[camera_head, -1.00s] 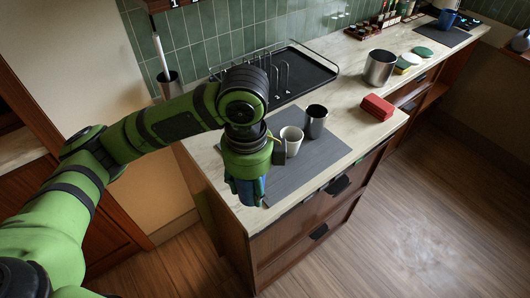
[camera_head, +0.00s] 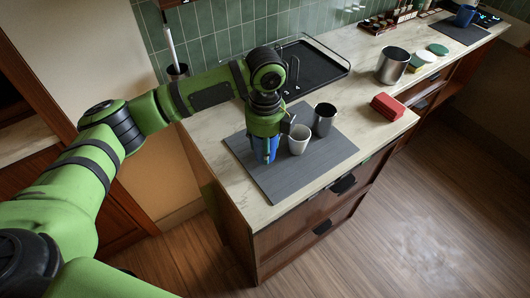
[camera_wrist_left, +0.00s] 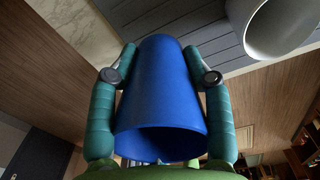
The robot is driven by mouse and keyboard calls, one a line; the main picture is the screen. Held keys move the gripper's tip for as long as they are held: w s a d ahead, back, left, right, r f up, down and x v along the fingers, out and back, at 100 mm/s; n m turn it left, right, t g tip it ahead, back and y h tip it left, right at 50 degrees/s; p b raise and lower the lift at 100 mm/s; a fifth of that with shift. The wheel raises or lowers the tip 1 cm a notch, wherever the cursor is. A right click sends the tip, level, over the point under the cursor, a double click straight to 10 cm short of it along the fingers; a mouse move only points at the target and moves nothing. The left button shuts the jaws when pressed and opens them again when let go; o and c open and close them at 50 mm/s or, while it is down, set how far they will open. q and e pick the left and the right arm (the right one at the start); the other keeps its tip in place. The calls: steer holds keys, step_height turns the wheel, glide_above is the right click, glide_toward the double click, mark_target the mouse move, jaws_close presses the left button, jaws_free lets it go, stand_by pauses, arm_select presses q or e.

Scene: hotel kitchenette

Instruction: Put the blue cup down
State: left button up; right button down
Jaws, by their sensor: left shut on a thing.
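My left gripper (camera_head: 264,153) is shut on a blue cup (camera_head: 262,149) over the left part of the grey mat (camera_head: 285,180) on the counter. In the left wrist view the two teal fingers of the gripper (camera_wrist_left: 160,75) press the sides of the blue cup (camera_wrist_left: 163,95), whose open end faces the camera. I cannot tell whether the cup touches the mat. A white cup (camera_head: 298,142) stands on the mat just right of the gripper. A dark metal cup (camera_head: 324,120) stands behind it to the right. My right gripper is not in view.
A black rack tray (camera_head: 312,73) lies behind the mat. A red box (camera_head: 388,106) and a steel pot (camera_head: 392,66) stand to the right. The mat's front right part is clear.

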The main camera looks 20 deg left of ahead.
arm_select(q)
step_height(320, 180, down, 3)
steer(key=shift+f+p, duration=0.15)
steer(key=shift+p, duration=0.45)
steer(key=shift+f, duration=0.35)
steer(key=shift+f, duration=0.1)
steer(key=o, duration=1.2)
steer(key=shift+r+b, duration=1.55)
steer(key=shift+r, duration=4.6)
